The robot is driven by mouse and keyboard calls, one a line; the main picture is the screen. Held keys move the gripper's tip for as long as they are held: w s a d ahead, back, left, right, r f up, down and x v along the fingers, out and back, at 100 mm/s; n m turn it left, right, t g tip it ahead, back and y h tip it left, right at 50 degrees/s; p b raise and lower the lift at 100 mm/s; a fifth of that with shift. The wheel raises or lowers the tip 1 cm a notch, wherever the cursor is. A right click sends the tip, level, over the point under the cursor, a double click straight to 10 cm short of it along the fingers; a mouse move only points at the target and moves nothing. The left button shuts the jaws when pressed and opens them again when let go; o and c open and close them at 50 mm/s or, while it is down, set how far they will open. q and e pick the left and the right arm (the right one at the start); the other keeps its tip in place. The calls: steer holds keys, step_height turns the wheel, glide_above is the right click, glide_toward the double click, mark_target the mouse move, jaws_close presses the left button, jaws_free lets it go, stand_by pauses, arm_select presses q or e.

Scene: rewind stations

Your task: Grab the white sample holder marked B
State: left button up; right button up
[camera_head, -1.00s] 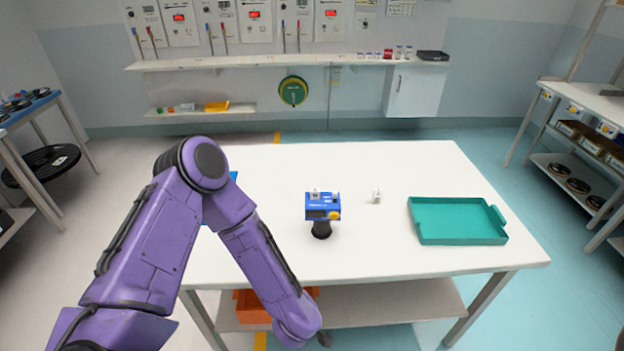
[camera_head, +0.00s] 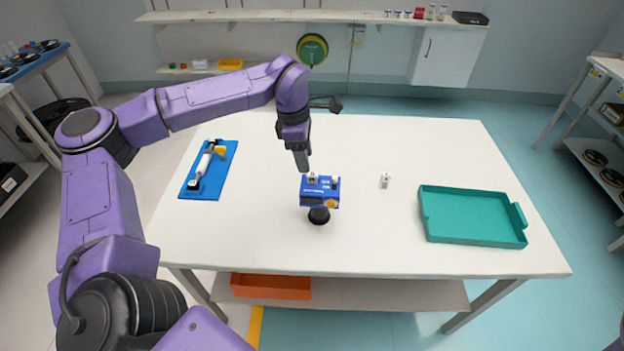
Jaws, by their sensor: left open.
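A small white holder (camera_head: 385,181) with a dark mark stands alone on the white table, right of the blue device. Another small whitish piece (camera_head: 312,178) sits on top of the blue device (camera_head: 319,194), which stands on a black round foot. The letters on both are too small to read. My left gripper (camera_head: 302,165) points down just above and slightly left of the piece on the device. It is open, with its fingers seen nearly edge-on. Whether it touches the piece is unclear. My right gripper is out of view.
A teal tray (camera_head: 472,216) lies at the table's right. A blue mat (camera_head: 228,160) with a white and yellow tool lies at the left. An orange bin (camera_head: 270,287) is on the lower shelf. The white table (camera_head: 420,140) has free room at the back.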

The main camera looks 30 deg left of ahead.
mark_target(312, 174)
arm_select(q)
steer(key=shift+d+f, duration=0.2)
steer(key=shift+f, duration=0.2)
steer(key=f, duration=0.1)
steer(key=w+f+p, duration=0.1)
steer(key=f, duration=0.1)
steer(key=w+f+p, duration=0.1)
steer(key=f, duration=0.1)
steer(key=shift+w+d, duration=0.1)
steer(key=shift+d, duration=0.25)
steer(key=shift+f, duration=0.2)
steer(key=shift+s+a+r, duration=0.1)
steer(key=shift+s+r, duration=0.05)
steer(key=shift+s, duration=0.25)
steer(key=c, duration=0.4)
steer(key=shift+w, duration=0.15)
jaws_close()
